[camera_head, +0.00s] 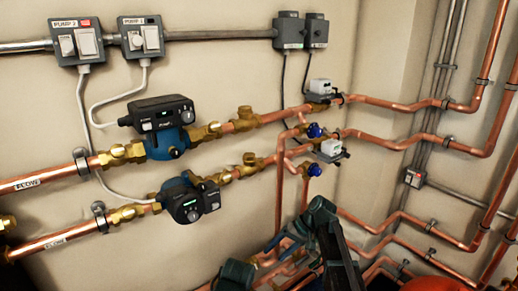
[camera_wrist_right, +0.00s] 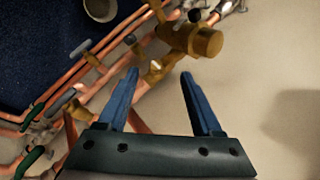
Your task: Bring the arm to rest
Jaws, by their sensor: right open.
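My right gripper (camera_wrist_right: 160,75) shows in the right wrist view with its two blue fingers apart and nothing between them. Beyond the fingers are copper pipes and a brass fitting (camera_wrist_right: 205,41); the fingers do not appear to close on any of these. In the head view, dark parts of my arm come in at the bottom centre, in front of the lower copper pipes. The fingertips cannot be made out clearly there. My left gripper is not in view.
Two pumps, an upper (camera_head: 162,122) and a lower one (camera_head: 190,197), sit on copper pipes along the wall. Valves with white actuators (camera_head: 331,148) stand right of centre. Switch boxes (camera_head: 77,42) are above. Pipes run close around my arm at the lower right.

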